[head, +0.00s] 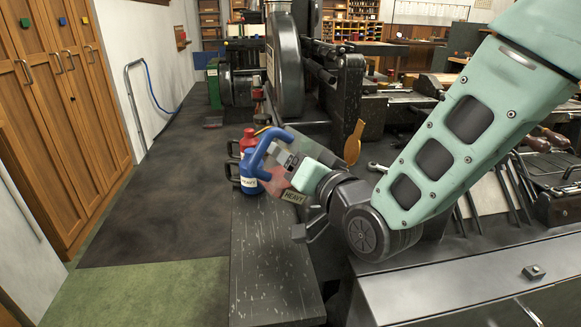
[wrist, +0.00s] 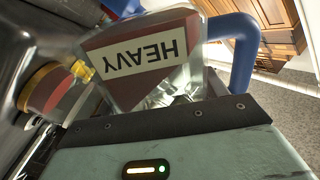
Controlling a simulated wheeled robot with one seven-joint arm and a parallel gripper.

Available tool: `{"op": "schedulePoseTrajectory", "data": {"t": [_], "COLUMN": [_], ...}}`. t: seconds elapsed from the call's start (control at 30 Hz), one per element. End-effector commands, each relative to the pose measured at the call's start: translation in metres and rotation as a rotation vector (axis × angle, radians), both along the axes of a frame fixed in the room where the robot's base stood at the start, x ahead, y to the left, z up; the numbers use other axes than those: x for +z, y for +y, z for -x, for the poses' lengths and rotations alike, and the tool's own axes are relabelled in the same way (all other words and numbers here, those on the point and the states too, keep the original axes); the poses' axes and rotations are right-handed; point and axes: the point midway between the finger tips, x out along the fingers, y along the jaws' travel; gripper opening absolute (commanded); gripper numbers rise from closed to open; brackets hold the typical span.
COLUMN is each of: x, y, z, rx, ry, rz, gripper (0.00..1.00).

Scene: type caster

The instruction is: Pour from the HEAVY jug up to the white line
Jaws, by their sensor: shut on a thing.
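A clear jug (head: 273,184) with dark red contents and a HEAVY label is at my gripper (head: 286,160), tilted and above the bench edge. In the wrist view the clear jug (wrist: 187,80) fills the space in front of my palm, its HEAVY label upside down. A thick blue handle-like bar (head: 262,143) runs beside it and also shows in the wrist view (wrist: 245,45); I cannot tell for sure which vessel it belongs to. My gripper is shut on the jug; its fingertips are mostly hidden. I see no white line.
A red jug (head: 248,137) stands behind the blue one. The dark bench (head: 265,250) is bare towards the front. Black machinery (head: 287,65) rises behind, and tools crowd the right. A red and yellow thing (wrist: 50,90) is close at left in the wrist view.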

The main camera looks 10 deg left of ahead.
Motion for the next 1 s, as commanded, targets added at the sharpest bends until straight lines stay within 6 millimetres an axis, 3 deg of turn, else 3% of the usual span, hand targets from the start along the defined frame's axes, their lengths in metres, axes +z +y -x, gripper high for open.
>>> {"op": "schedulePoseTrajectory", "data": {"t": [0.43, 1.0], "x": [0.006, 0.009], "y": [-0.003, -0.003], "z": [-0.003, -0.003], "rx": [-0.002, 0.0], "ry": [0.191, 0.215], "rz": [-0.248, -0.277], "gripper": [0.39, 0.39]}}
